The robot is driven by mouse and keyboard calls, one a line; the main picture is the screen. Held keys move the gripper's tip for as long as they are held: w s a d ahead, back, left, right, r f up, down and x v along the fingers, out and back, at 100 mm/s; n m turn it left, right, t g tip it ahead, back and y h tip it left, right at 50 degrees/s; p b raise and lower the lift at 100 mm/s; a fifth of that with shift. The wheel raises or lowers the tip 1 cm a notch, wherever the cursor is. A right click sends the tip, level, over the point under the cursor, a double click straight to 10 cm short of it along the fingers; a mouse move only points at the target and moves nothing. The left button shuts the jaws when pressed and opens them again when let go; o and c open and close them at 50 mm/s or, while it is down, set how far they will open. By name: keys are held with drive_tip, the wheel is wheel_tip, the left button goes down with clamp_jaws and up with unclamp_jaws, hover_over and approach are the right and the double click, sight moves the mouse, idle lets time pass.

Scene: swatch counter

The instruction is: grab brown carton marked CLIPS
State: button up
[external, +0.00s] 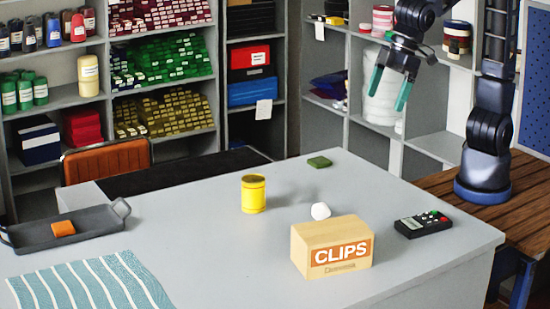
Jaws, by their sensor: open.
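The brown carton marked CLIPS (315,238) stands on the grey counter (225,265), toward its front right. Its orange label faces the camera. My gripper (389,97) is raised high above the counter at the upper right, in front of the shelves. Its two green-tipped fingers are apart with nothing between them. It is well above the carton and apart from it.
A white ball-like item (320,211) sits just behind the carton. A black remote (423,223) lies to its right, and a yellow can (253,194) stands to its left.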

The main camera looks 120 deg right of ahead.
drive_tip(key=w+a+f, duration=0.3)
drive_tip(key=w+a, duration=0.1)
drive_tip(key=w, duration=0.2)
drive_tip(key=w+a+f, duration=0.2)
drive_tip(key=w+a, duration=0.1)
drive_tip(key=w, duration=0.4)
drive_tip(key=m, duration=0.1)
approach(334, 229)
drive_tip(key=shift+w, duration=0.35)
drive_tip(key=x, duration=0.5)
drive_tip(key=shift+d, duration=0.1)
drive_tip(key=shift+s+x, duration=0.2)
drive_tip(key=shift+x, duration=2.3)
drive_tip(key=shift+f+h, duration=0.3)
drive_tip(key=shift+f, duration=0.05)
